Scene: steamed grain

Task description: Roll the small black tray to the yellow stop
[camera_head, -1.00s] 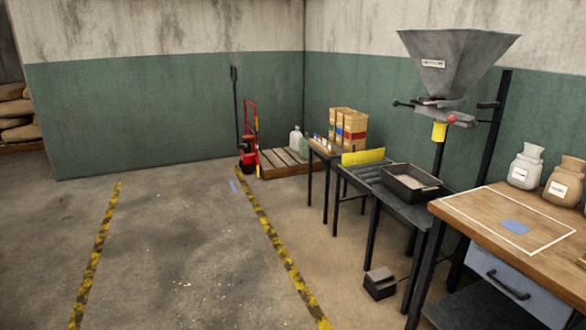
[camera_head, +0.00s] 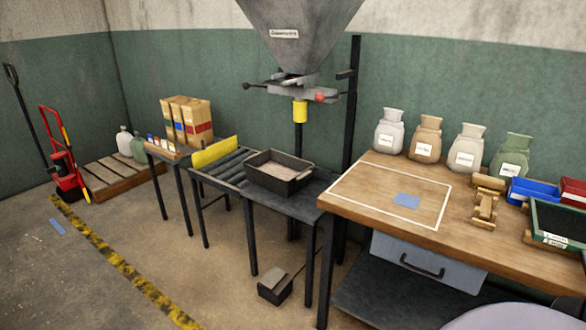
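The small black tray (camera_head: 276,181) sits at the right end of the roller conveyor (camera_head: 230,168), below the hopper's yellow spout. It holds a pale, grain-like fill. The yellow stop (camera_head: 214,152) is an upright plate along the far left end of the rollers. A stretch of bare rollers lies between the tray and the stop. Neither of my grippers shows in the head view.
A grey hopper (camera_head: 298,30) with a yellow spout (camera_head: 300,112) hangs above the tray. A wooden workbench (camera_head: 350,205) with several sacks, a blue bin and a green-rimmed tray stands at right. A foot pedal box (camera_head: 275,286) is on the floor. Open floor lies at front left.

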